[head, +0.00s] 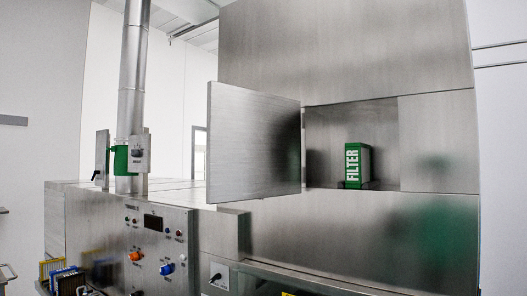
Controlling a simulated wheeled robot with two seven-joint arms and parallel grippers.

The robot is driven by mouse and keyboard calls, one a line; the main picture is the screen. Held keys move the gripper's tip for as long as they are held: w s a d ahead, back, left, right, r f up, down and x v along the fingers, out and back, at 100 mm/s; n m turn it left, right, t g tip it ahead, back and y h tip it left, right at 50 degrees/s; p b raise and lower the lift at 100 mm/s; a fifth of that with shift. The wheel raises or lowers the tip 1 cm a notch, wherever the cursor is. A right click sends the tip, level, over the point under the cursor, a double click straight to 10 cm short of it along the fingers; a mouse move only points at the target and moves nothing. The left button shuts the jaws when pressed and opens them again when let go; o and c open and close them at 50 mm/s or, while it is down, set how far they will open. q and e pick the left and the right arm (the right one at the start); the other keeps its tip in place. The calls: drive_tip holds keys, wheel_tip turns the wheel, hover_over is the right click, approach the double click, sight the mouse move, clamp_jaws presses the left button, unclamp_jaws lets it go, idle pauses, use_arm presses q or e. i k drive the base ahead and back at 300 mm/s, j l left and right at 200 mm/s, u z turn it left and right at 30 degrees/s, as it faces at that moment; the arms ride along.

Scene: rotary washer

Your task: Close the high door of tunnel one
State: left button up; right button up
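The high door (250,140) is a flat steel panel and stands open in the head view. It is swung out to the left of a square opening in the upper steel housing (340,45). A green box marked FILTER (358,165) stands upright inside the opening, toward its right side. Neither of my grippers shows in the head view, and nothing touches the door.
A control panel (155,248) with knobs and a display is at the lower left. A round steel pipe (133,70) with a green collar rises behind it. A steel ledge (300,275) runs below the housing. Colored racks (68,278) sit at the bottom left.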

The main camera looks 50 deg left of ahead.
sight(254, 140)
drive_tip(key=i+j+z, duration=0.1)
drive_tip(key=j+z, duration=0.15)
drive_tip(key=j, duration=1.45)
drive_tip(key=j+z, duration=0.3)
drive_tip(key=j, duration=1.4)
drive_tip(key=k, duration=0.1)
